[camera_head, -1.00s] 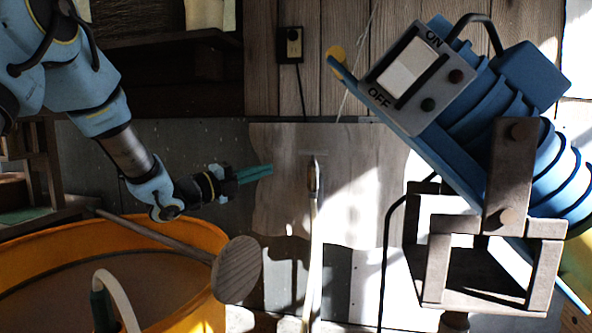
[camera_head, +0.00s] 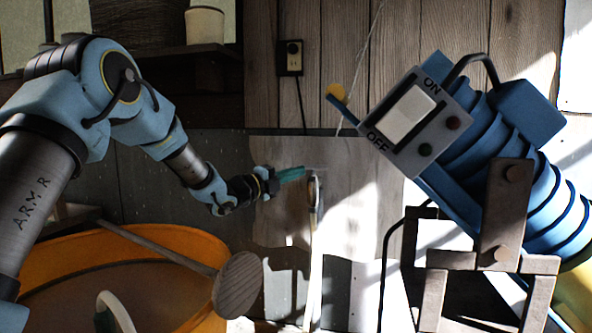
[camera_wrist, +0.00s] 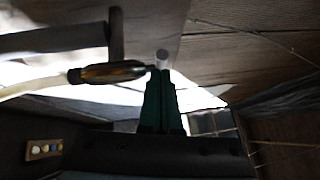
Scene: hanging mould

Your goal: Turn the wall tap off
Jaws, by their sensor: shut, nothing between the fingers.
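The wall tap (camera_head: 316,178) is on the grey board at the centre of the head view, with a pale hose (camera_head: 314,260) hanging below it. Its fine shape is too small to tell there. In the wrist view a dark, brass-toned hose end (camera_wrist: 110,72) lies left of the fingertips, with the pale hose running left from it. A small light cylinder (camera_wrist: 162,58) shows just beyond the fingertips; I cannot tell whether they touch it. My gripper (camera_head: 303,171) has green fingers, shut and empty, close to the left of the tap. The fingers also show in the wrist view (camera_wrist: 160,78).
A blue machine with an ON/OFF switch box (camera_head: 408,115) stands on a wooden stand (camera_head: 450,258) at right. An orange tub (camera_head: 190,240) with a wooden paddle (camera_head: 237,285) is below my arm. A wall socket (camera_head: 291,57) is above the board.

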